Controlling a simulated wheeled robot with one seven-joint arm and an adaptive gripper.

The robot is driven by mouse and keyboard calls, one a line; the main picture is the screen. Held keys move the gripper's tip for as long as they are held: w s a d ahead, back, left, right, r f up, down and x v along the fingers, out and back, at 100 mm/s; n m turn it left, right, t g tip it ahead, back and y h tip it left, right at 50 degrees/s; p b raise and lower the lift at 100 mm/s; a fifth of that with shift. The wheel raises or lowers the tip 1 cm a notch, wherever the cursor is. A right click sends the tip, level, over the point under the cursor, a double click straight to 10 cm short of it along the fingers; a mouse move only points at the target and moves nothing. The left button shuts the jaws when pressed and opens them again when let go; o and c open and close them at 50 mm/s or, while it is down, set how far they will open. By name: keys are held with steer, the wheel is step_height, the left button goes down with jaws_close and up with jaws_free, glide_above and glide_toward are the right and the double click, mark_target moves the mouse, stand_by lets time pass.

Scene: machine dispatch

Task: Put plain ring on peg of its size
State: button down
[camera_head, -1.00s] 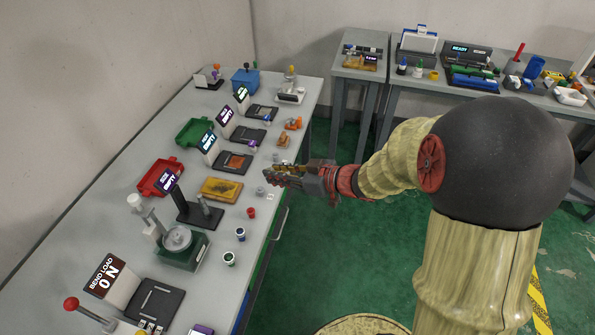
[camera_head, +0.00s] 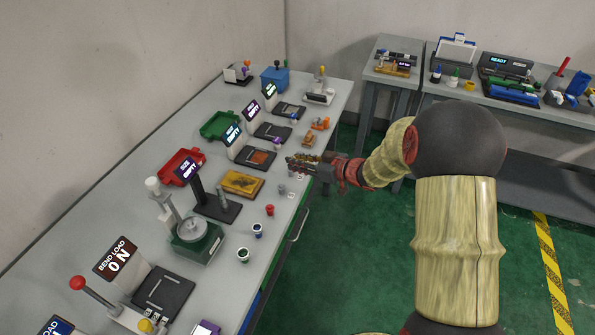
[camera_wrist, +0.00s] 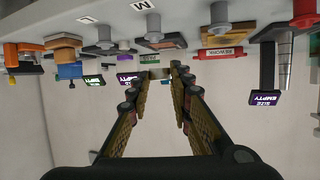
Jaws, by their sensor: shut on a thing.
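My gripper (camera_head: 292,162) is over the right part of the long grey table, its fingers pointing left. In the wrist view, which is upside down, the fingers (camera_wrist: 160,76) close on a small pale grey piece (camera_wrist: 160,73), apparently the plain ring; the fingers hide much of it. A black stand with a grey tapered peg (camera_head: 222,199) and a "SIZE EMPTY" sign (camera_head: 187,168) stands nearer the camera, apart from the gripper. The peg also shows at the right of the wrist view (camera_wrist: 286,52), and no ring is visible on it.
Small grey parts (camera_head: 282,189) stand below the gripper near the table edge. A red bin (camera_head: 180,166), green bin (camera_head: 219,126) and green-based press (camera_head: 195,243) also stand on the table.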

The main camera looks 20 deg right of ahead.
steer(key=shift+w+f+b, duration=0.25)
steer(key=shift+f+b, duration=0.25)
steer(key=shift+f, duration=0.5)
steer(key=shift+w+f+b, duration=0.2)
steer(key=shift+f+b, duration=0.3)
steer(key=shift+f, duration=0.45)
steer(key=shift+f, duration=0.15)
steer(key=c, duration=1.6)
jaws_free()
